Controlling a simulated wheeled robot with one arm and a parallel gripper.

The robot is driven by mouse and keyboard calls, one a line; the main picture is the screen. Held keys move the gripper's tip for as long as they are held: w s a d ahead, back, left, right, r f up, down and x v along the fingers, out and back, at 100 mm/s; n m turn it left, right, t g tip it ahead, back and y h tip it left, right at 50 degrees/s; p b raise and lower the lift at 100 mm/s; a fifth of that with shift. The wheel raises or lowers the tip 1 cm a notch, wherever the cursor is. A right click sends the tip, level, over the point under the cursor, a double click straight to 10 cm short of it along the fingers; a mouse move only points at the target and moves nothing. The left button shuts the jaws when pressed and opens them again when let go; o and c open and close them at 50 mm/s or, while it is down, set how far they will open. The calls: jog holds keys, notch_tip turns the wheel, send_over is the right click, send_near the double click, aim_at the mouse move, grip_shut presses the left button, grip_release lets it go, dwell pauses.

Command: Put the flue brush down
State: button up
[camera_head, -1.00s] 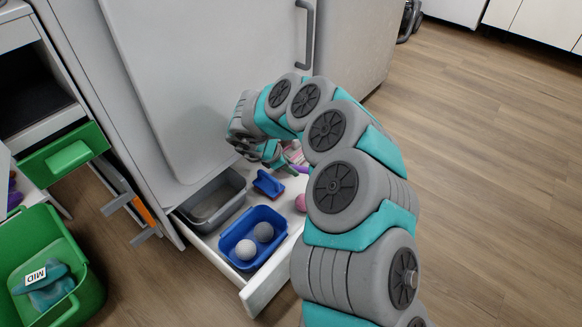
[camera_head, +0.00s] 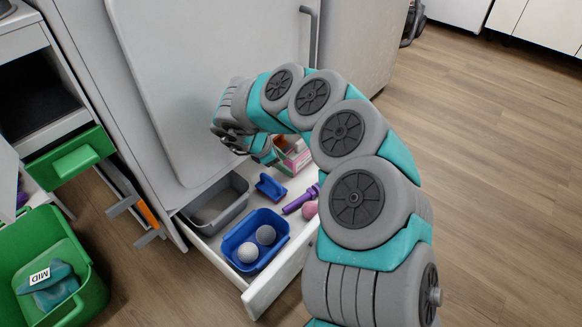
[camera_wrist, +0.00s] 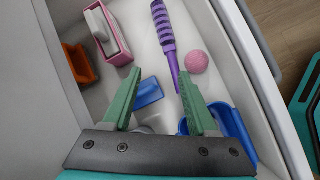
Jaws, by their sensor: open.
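A purple flue brush (camera_head: 302,198) lies in the open white drawer. In the wrist view the flue brush (camera_wrist: 164,38) has a ridged thick end at the far side and a thin end close to the inner side of the right finger. My gripper (camera_head: 262,152) is over the back of the drawer, to the left of and above the brush. In the wrist view my gripper (camera_wrist: 160,74) has its green fingers wide apart with nothing held between them. The brush appears to rest on the drawer floor, apart from the fingers.
The drawer (camera_head: 285,282) also holds a grey tray (camera_head: 220,205), a blue bin (camera_head: 240,232) with two balls, a blue scoop-like item (camera_head: 270,187), a pink ball (camera_wrist: 196,62), a pink box (camera_wrist: 110,35) and an orange item (camera_wrist: 78,62). A green bin (camera_head: 95,262) stands left.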

jog(key=shift+v, duration=2.65)
jog(key=shift+w, duration=0.1)
